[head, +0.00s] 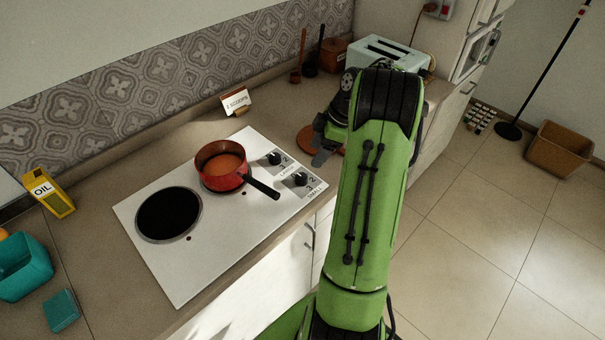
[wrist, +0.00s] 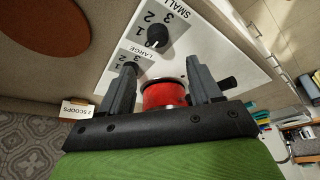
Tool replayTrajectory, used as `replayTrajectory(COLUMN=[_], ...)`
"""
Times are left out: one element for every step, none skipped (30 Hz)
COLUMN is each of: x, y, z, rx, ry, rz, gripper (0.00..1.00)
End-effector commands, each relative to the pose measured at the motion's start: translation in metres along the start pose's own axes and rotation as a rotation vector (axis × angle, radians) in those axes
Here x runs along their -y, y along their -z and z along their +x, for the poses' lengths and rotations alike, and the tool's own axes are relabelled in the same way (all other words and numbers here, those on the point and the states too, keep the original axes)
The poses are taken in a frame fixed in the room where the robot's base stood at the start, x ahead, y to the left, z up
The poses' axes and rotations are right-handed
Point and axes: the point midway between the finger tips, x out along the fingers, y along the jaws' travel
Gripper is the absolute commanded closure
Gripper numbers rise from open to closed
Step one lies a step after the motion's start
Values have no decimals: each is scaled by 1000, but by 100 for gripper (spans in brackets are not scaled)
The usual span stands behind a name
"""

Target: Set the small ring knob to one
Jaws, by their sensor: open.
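The small ring knob (head: 300,179) is a black dial on a grey panel marked SMALL at the right end of the white cooktop (head: 160,262). It also shows in the wrist view (wrist: 157,36), above and beyond my fingertips. Which number it points to is too small to tell. The black large ring knob (head: 275,158) sits just behind it, partly behind a finger in the wrist view (wrist: 133,68). My gripper (head: 323,148) is open and empty, above the counter to the right of the knobs. It touches neither knob.
A red pot (head: 220,180) with orange contents stands on the back ring, its black handle reaching towards the small knob. The front-left ring (head: 169,213) is bare.

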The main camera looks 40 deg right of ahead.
Motion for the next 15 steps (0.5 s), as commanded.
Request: replayTrajectory(x=[1, 1, 1, 1, 1, 1, 1, 1, 1, 1, 0, 0, 0, 0, 0], y=[0, -1, -1, 0, -1, 0, 0, -1, 0, -1, -1, -1, -1, 0, 0], z=[18, 25, 35, 42, 50, 60, 67, 73, 81, 87, 91, 96, 99, 102, 105], rx=[-1, -1, 1, 0, 0, 0, 0, 1, 0, 1, 1, 1, 1, 1, 1], ry=[6, 5, 5, 5, 4, 6, 4, 4, 4, 4, 2, 2, 1, 1, 1], rz=[0, 1, 0, 0, 1, 0, 0, 1, 1, 0, 1, 1, 1, 1, 1], gripper=[37, 37, 37, 37, 37, 37, 37, 37, 37, 37, 37, 37, 37, 37, 37])
